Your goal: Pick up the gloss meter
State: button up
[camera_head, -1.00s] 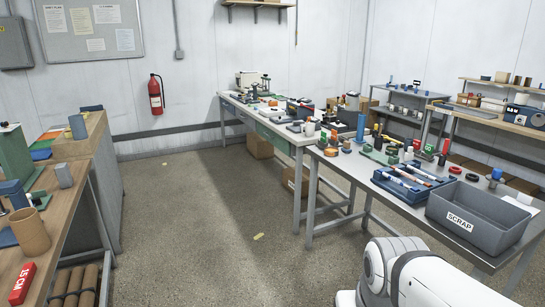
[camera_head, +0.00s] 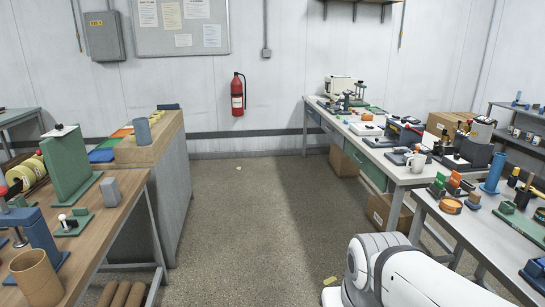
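I cannot single out a gloss meter; many small instruments stand on the benches and are too small to tell apart. A white boxy machine (camera_head: 339,88) stands at that bench's far end. My white arm shows at the lower right, beside the right benches, but my gripper is out of view.
A left wooden bench (camera_head: 120,196) holds a green stand (camera_head: 68,165) and a cardboard tube (camera_head: 37,277). A nearer right table (camera_head: 470,222) carries small tools. Cardboard boxes (camera_head: 385,212) sit under the long bench. The floor aisle (camera_head: 245,220) between the benches is mostly clear.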

aim_at(369, 117)
jog(key=u, duration=0.15)
jog(key=i, duration=1.55)
jog(key=u, duration=0.2)
jog(key=i, duration=3.15)
jog(key=z, duration=0.4)
jog(key=i, duration=1.55)
jog(key=z, duration=0.9)
jog(key=i, duration=1.2)
jog(key=z, duration=1.5)
jog(key=i, duration=1.1)
jog(key=z, duration=0.35)
jog(key=k, duration=0.9)
